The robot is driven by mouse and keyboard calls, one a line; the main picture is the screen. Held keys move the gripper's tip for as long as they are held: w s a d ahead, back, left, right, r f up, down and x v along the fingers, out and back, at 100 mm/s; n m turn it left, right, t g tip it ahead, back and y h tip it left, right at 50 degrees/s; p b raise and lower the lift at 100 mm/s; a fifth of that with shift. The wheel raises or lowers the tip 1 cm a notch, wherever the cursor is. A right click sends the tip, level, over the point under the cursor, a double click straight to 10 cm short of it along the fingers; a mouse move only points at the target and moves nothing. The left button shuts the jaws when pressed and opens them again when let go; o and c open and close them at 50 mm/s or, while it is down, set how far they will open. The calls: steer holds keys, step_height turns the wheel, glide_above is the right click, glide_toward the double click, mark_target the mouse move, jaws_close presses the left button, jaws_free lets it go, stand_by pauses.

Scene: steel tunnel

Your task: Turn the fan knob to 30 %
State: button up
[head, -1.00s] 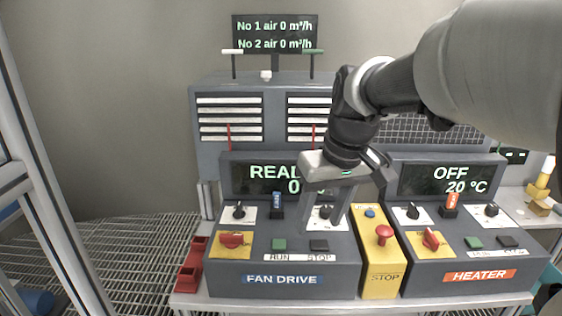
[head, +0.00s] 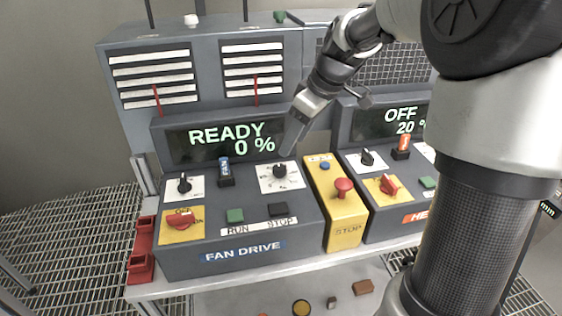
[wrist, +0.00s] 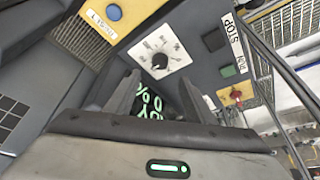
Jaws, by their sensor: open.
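The fan knob (head: 280,171) is a small black knob on a white dial plate, on the right of the grey FAN DRIVE box (head: 240,236). The FAN DRIVE display (head: 228,141) reads READY and 0 %. My gripper (head: 291,145) is open and empty, above the knob and in front of the display's right end in the head view. In the wrist view the knob (wrist: 160,61) and its dial show beyond the tips of my gripper (wrist: 158,90), apart from them. The dial marks are too small to read.
A yellow box with a red STOP button (head: 343,187) stands right of the fan box, and the HEATER box (head: 385,196) beyond it. Another black knob (head: 184,184), a blue-tagged switch (head: 225,173), a red switch (head: 181,220) and the RUN button (head: 235,215) share the fan panel.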

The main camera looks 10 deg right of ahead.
mark_target(279, 167)
steer(key=x, duration=0.9)
steer(key=shift+w+a+f, duration=0.1)
steer(key=shift+w+f, duration=0.05)
steer(key=shift+f, duration=0.2)
steer(key=shift+c, duration=0.4)
steer(key=c, duration=1)
